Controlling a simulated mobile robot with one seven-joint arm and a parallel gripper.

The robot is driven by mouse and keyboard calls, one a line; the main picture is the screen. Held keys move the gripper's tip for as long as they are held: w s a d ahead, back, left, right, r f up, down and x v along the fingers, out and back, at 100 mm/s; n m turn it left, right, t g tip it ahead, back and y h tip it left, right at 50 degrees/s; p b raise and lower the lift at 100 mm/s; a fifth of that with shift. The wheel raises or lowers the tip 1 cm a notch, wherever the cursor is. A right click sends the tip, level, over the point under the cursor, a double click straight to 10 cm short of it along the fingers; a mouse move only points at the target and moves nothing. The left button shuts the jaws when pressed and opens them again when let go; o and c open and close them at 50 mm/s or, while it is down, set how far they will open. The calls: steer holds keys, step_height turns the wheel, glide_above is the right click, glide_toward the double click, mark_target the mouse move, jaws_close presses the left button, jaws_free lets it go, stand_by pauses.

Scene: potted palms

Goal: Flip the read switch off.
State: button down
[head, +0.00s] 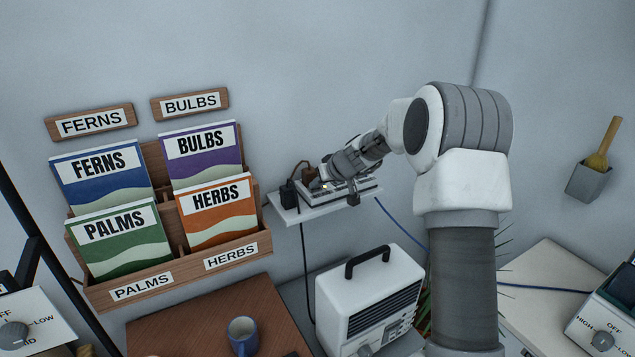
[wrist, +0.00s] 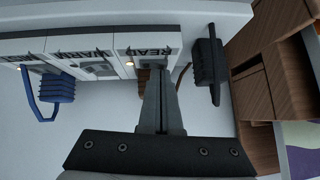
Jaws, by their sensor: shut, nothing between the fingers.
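A switch strip (head: 366,184) lies on a small white wall shelf (head: 312,213). In the wrist view its panels appear upside down, among them one labelled READ (wrist: 150,50) and one labelled WARM (wrist: 97,68). A small amber light (wrist: 130,63) glows beside the READ panel. My gripper (wrist: 160,76) is shut and empty, its fingertips right at the READ panel. They cover its switch, so its position and any contact cannot be told. In the head view my gripper (head: 322,181) is over the left part of the strip.
A black plug (wrist: 208,62) and a blue plug (wrist: 54,88) sit by the strip. The seed packet rack (head: 180,265) hangs left of the shelf.

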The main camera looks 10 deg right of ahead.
steer(key=shift+a+f+h+b, duration=0.15)
steer(key=shift+f+h+b, duration=0.3)
steer(key=shift+b, duration=0.65)
steer(key=shift+s+r, duration=0.15)
steer(key=shift+r, duration=0.05)
steer(key=shift+f, duration=0.1)
steer(key=shift+d, duration=0.2)
steer(key=shift+w+d, duration=0.3)
steer(key=shift+d, duration=0.35)
